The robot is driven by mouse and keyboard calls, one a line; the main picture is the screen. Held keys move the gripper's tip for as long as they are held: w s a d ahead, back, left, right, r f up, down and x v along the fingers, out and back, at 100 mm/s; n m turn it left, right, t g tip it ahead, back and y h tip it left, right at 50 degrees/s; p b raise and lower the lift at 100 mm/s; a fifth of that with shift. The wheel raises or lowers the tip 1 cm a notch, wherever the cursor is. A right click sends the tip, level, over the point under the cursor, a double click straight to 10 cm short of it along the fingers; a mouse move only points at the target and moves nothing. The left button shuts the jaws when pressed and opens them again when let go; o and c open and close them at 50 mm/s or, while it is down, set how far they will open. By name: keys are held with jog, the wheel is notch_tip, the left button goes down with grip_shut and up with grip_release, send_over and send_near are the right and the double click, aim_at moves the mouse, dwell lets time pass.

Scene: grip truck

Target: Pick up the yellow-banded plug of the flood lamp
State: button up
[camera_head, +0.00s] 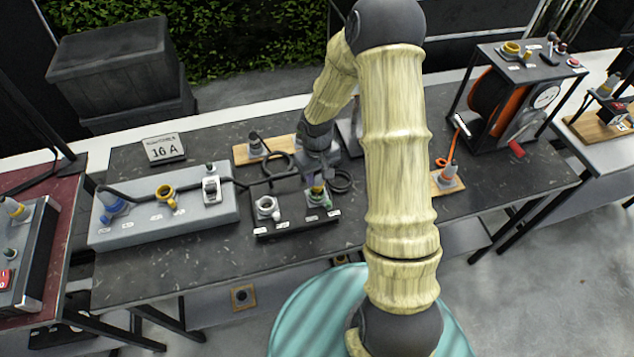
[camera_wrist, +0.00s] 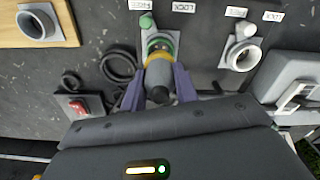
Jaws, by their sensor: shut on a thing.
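The yellow-banded plug (camera_wrist: 158,78) is dark grey with a yellow ring and sits between my two gripper fingers (camera_wrist: 159,86) in the wrist view. My gripper is shut on it. The plug's front end is at a green-ringed socket (camera_wrist: 160,45) on the dark panel; I cannot tell how far it is seated. In the head view my gripper (camera_head: 318,173) is over the right part of the dark socket box (camera_head: 290,226), and the plug's yellow band (camera_head: 317,189) shows just below the fingers. The flood lamp itself cannot be made out clearly.
A white-ringed socket (camera_head: 267,207) is beside the plug on the same box. A grey box (camera_head: 140,224) with blue and yellow connectors stands to the left. A black cable coil (camera_wrist: 118,63) lies nearby. An orange cable reel (camera_head: 490,105) stands at the right.

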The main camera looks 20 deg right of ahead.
notch_tip(320, 180, up, 6)
jog(key=shift+r+b, duration=0.1)
jog(key=shift+b, duration=0.3)
dwell(0.3)
notch_tip(320, 180, up, 7)
jog(key=p, duration=0.6)
jog(key=shift+a, duration=0.1)
dwell(0.3)
jog(key=a+b, duration=0.2)
jog(key=a, duration=1.2)
jog(key=shift+a, duration=0.4)
